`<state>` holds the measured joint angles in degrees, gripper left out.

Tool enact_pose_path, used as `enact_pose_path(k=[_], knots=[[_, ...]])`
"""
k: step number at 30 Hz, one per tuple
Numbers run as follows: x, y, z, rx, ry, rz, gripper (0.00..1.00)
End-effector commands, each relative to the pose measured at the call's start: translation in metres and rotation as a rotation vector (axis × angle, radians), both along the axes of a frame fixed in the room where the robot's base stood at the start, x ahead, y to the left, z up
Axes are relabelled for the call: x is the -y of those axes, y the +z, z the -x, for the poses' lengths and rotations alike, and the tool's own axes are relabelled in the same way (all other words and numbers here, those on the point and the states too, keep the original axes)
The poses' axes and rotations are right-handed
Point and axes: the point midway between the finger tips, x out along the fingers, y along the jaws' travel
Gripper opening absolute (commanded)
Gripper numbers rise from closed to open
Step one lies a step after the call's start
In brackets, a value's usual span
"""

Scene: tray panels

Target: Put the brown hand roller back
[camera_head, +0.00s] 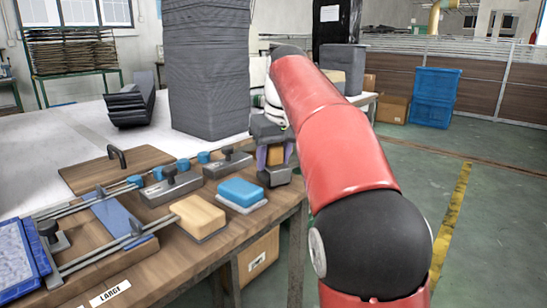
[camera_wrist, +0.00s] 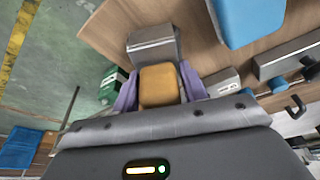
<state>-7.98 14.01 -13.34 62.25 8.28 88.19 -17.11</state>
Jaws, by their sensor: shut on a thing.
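My gripper (camera_head: 275,156) is at the right edge of the wooden workbench, with a brown block-like part, seemingly of the hand roller (camera_head: 276,156), between its purple fingers. In the wrist view, the gripper (camera_wrist: 160,88) has one purple finger on each side of the brown part (camera_wrist: 158,86). A grey piece (camera_wrist: 152,46) lies just beyond it; in the head view dark grey shows directly below the brown part. I cannot tell whether this grey piece belongs to the roller or is a rest under it. The gripper body hides the roller's near side.
A blue-topped block (camera_head: 240,191) and a tan block (camera_head: 197,214) lie on the workbench (camera_head: 232,232) to the left. Grey metal clamps (camera_head: 171,187) stand behind them. A tall grey stack (camera_head: 208,75) rises at the back. Open green floor lies right.

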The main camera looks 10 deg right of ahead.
Motion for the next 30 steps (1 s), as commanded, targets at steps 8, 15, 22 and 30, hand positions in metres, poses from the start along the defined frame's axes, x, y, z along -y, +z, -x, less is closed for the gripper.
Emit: enact_pose_path(k=[8, 15, 22, 30], knots=[[0.0, -0.012, 0.0, -0.023, -0.001, 0.001, 0.53], [0.001, -0.011, 0.0, -0.018, -0.001, 0.002, 0.65], [0.001, -0.007, 0.0, -0.014, -0.002, 0.002, 0.65], [0.003, 0.033, 0.006, -0.009, -0.002, 0.002, 0.65]])
